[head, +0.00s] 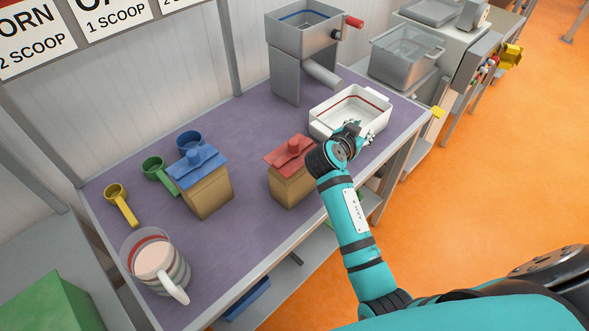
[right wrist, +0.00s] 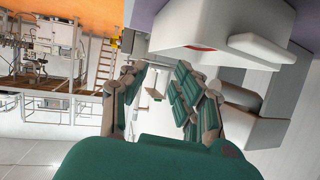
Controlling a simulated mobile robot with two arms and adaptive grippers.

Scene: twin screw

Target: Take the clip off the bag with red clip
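The tan bag (head: 291,188) stands upright on the purple table, with the red clip (head: 289,152) across its top. My right gripper (head: 362,130) is right of and beyond this bag, at the near side of the white tub, apart from the clip. My right forearm passes close to the bag's right side. In the right wrist view the two fingers (right wrist: 160,75) are spread with nothing held between them. Neither the bag nor the clip shows in that view. My left gripper is not in view.
The white tub (head: 322,127) also shows close to the fingers in the right wrist view (right wrist: 215,30). A blue-clipped bag (head: 207,194) stands left. A metal hopper (head: 300,38) stands behind.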

